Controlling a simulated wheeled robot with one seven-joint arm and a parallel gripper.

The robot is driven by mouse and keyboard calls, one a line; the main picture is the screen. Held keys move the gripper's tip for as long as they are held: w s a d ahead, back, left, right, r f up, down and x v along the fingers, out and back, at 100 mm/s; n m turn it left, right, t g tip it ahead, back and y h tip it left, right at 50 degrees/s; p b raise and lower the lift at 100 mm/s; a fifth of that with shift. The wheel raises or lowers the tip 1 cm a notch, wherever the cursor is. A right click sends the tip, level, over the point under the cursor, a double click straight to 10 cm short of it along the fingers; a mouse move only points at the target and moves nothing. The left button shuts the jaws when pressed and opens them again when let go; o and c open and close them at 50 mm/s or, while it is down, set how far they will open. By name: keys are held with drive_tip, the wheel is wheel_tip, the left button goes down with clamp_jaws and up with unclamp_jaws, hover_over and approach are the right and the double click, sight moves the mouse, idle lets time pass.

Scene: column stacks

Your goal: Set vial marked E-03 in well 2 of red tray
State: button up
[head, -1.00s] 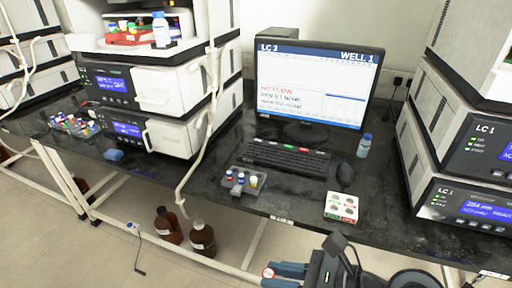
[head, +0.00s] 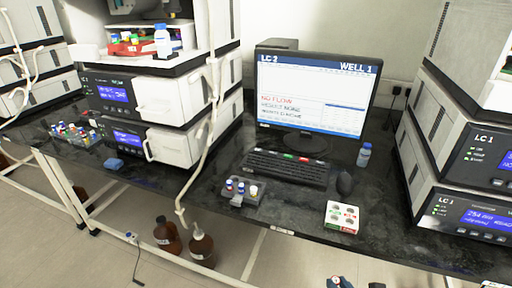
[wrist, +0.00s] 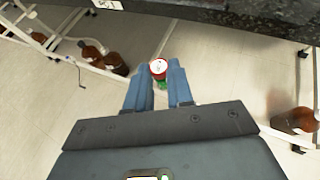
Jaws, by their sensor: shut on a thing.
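My gripper (wrist: 160,88) has blue fingers shut on a small vial (wrist: 158,68) with a white, red-rimmed top; its marking is too small to read. A bit of green shows just below the cap. In the head view only the tip of my gripper (head: 340,283) shows at the bottom edge, below the bench front. The red tray (head: 128,49) sits in the open upper compartment of the left stack, with several coloured caps in it. Its well numbers cannot be read.
A grey rack (head: 243,196) with several vials and a white card-like block (head: 341,217) lie near the bench edge. A pale tube (head: 205,145) hangs in front of the left stack. Brown bottles (head: 201,247) stand below.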

drive_tip(key=shift+d+f+m+h, duration=0.75)
drive_tip(key=shift+d+m+h, duration=0.15)
drive_tip(key=shift+d+h, duration=0.1)
